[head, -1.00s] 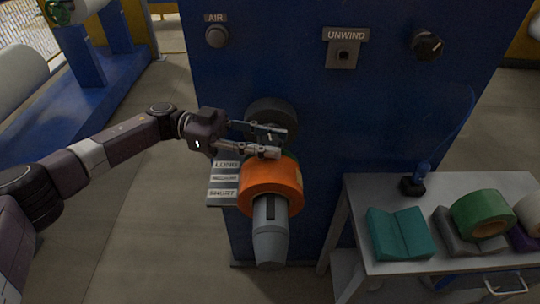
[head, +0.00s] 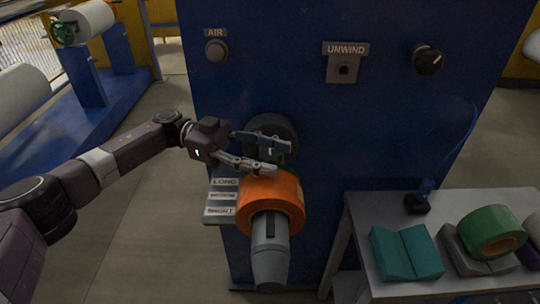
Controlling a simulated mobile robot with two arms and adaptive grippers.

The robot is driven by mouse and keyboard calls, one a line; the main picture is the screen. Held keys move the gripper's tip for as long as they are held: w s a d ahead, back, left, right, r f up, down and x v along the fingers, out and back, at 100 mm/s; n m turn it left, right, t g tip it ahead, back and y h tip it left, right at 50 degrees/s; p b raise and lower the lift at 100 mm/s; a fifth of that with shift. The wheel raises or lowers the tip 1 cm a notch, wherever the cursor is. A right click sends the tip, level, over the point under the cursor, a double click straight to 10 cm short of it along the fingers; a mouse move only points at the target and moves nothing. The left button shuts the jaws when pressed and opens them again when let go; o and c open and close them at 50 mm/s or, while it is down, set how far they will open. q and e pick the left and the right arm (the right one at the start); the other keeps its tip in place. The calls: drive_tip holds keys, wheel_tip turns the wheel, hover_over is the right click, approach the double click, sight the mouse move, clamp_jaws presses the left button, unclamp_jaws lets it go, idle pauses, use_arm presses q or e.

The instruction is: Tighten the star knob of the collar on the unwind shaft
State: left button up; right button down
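The grey unwind shaft (head: 269,252) sticks out of the blue machine toward me, with an orange roll (head: 277,202) around it. A dark round collar or flange (head: 262,124) sits behind the roll, close to the panel. My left gripper (head: 281,159) is over the back end of the shaft, in front of the dark round part and just above the roll. Its two fingers are apart, pointing right, with nothing clearly held between them. I cannot make out the star knob; the fingers cover part of that area. My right gripper is not in view.
A labelled rack (head: 222,197) is left of the roll. The panel has an air button (head: 216,51) and a black knob (head: 428,60).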

use_arm(q)
drive_tip(key=shift+f, duration=0.1)
drive_tip(key=v, duration=1.2)
drive_tip(key=shift+s, duration=0.1)
idle(0.5)
